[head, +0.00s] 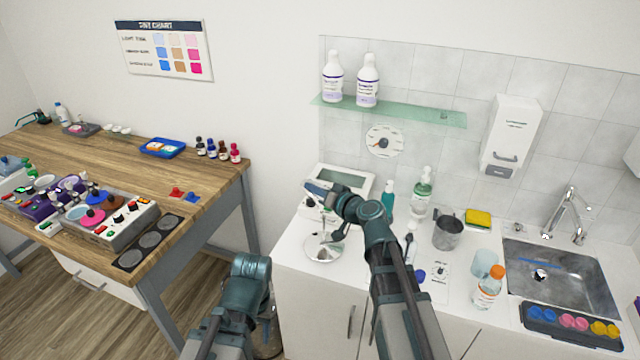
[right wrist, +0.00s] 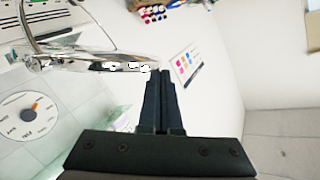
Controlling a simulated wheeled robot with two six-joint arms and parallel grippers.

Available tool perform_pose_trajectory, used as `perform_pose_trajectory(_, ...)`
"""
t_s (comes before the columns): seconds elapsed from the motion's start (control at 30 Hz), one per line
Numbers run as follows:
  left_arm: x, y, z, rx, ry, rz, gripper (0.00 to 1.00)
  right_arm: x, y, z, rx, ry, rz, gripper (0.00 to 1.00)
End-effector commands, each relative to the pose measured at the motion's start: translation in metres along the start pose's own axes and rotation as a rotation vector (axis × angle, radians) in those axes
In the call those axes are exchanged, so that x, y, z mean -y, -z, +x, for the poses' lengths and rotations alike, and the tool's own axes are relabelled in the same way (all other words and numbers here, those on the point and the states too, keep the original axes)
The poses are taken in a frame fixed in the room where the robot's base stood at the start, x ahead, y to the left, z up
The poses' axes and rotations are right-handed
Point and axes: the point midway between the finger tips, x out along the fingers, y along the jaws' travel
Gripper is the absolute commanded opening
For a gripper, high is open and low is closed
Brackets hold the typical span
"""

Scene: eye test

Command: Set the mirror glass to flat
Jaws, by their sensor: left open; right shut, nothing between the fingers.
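The round chrome mirror (head: 323,247) stands on the white counter, below my right gripper. In the right wrist view the mirror (right wrist: 95,66) shows at the upper left, its disc nearly edge-on beside a curved chrome bar. I cannot tell the exact tilt of its glass. My right gripper (head: 310,187) is shut and empty, pointing left above and apart from the mirror. In the right wrist view its fingers (right wrist: 163,76) are together. My left arm comes in at the lower middle of the head view, and its fingers are hidden.
A white device (head: 344,180) stands behind the mirror. Bottles (head: 422,195), a metal cup (head: 448,233) and a sink (head: 560,272) are to the right. A glass shelf (head: 400,112) hangs above. A wooden table (head: 195,180) is at left, beyond a gap.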

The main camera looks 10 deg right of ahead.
Motion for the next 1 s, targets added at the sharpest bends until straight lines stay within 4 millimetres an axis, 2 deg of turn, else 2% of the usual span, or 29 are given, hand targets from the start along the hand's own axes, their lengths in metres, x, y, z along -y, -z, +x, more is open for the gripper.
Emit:
perform_pose_trajectory(0.1, -0.001, 0.000, 0.005, 0.000, 0.000, 0.000, 0.50, 0.003, -0.012, 0.002, 0.002, -0.025, -0.109, 0.00)
perform_pose_trajectory(0.5, -0.002, 0.001, 0.021, 0.000, 0.000, 0.000, 0.50, 0.004, -0.037, 0.009, 0.001, -0.103, -0.416, 0.00)
perform_pose_trajectory(1.0, -0.003, 0.002, 0.031, 0.000, 0.000, 0.000, 0.50, 0.002, -0.047, 0.012, 0.002, -0.145, -0.579, 0.00)
